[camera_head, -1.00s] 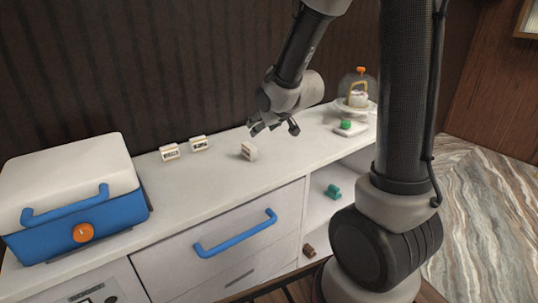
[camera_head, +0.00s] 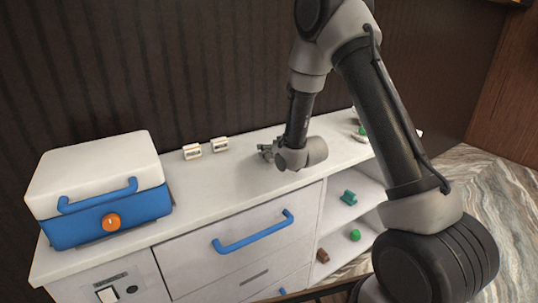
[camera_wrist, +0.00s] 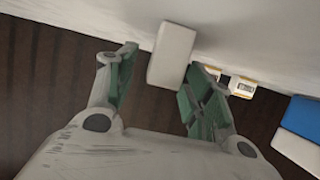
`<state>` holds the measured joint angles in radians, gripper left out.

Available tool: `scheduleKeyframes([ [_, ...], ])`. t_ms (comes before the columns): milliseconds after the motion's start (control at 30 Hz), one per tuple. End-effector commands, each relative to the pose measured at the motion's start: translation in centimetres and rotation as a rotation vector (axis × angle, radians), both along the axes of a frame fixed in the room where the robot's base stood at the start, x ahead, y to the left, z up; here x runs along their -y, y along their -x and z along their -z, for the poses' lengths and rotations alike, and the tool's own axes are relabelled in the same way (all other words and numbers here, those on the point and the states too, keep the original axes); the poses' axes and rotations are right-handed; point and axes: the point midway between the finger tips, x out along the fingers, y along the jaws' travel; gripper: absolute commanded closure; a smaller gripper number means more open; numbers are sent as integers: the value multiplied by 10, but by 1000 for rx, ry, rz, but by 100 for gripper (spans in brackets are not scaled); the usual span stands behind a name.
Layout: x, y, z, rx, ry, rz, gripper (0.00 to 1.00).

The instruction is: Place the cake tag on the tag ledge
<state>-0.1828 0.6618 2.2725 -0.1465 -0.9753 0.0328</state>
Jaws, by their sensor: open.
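A plain white block-shaped tag (camera_wrist: 172,54) stands on the counter in the wrist view, its back towards me; any label is hidden. My gripper (camera_wrist: 160,64) is open, with its fingertips on either side of the tag's near end. I cannot tell whether they touch it. In the head view my gripper (camera_head: 265,152) is low over the counter and hides this tag. Two similar labelled tags, a left one (camera_head: 192,152) and a right one (camera_head: 220,145), stand near the wall. I cannot read which is the cake tag, and no tag ledge is clearly visible.
A white-and-blue box (camera_head: 105,225) with an orange knob stands on the counter's left end. The white counter (camera_head: 215,188) is clear in front of the tags. Below are a blue drawer handle (camera_head: 253,233) and open shelves with small items. My arm covers much of the right end.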

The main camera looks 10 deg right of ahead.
Motion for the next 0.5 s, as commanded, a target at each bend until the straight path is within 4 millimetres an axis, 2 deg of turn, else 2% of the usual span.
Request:
scheduleKeyframes([
  [133, -4, -11, 7, -3, 1, 0, 48],
  [333, -4, -12, 7, -3, 1, 0, 48],
  [367, -4, -12, 7, -3, 1, 0, 50],
  [500, -4, -12, 7, -3, 1, 0, 76],
])
